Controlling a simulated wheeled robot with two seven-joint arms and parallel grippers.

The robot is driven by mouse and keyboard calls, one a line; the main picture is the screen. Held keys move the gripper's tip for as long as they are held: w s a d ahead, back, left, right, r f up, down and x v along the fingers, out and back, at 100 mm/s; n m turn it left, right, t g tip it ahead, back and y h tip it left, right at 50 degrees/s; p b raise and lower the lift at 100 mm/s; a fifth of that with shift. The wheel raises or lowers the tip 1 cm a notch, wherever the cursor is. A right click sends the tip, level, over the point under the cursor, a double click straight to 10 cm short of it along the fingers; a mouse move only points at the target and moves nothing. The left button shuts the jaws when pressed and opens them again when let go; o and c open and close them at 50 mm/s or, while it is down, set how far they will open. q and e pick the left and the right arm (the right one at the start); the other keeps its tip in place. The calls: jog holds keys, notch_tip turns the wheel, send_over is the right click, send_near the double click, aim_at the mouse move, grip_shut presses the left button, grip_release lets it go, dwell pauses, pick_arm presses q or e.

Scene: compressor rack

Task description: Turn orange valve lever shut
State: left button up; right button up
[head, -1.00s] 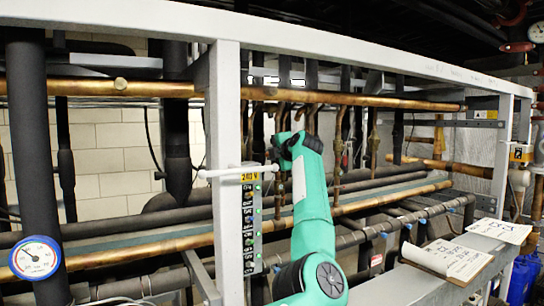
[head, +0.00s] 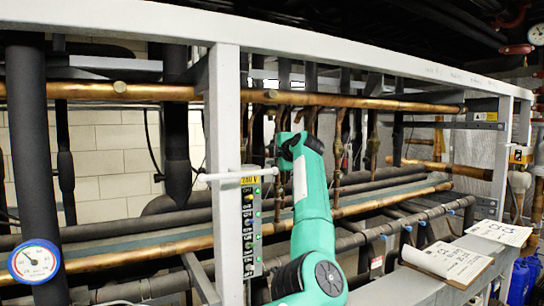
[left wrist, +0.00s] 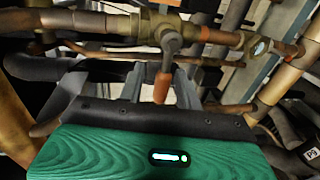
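The orange valve lever (left wrist: 162,86) hangs down from a dull metal valve body (left wrist: 170,38) on a copper and brass pipe run in the left wrist view. My left gripper (left wrist: 162,82) is open, with one grey finger on each side of the lever. Gaps show between the lever and both fingers, so it is not clamped. In the head view my green left arm reaches up into the rack, ending in a dark wrist (head: 290,148); the fingers and the orange lever cannot be made out there. My right gripper is not in view.
A grey frame post (head: 226,120) with a 240 V switch strip (head: 250,225) stands left of my arm. Copper pipes (head: 330,99) and dark insulated pipes cross the rack. A dial gauge (head: 35,261) is at lower left. A clipboard (head: 446,260) lies on the ledge at right.

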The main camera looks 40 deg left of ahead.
pick_arm(q)
jog(key=b+v, duration=0.6)
jog(key=v, duration=0.7)
jog(key=shift+d+b, duration=0.35)
jog(key=shift+d, duration=0.05)
jog(key=shift+s, duration=0.15)
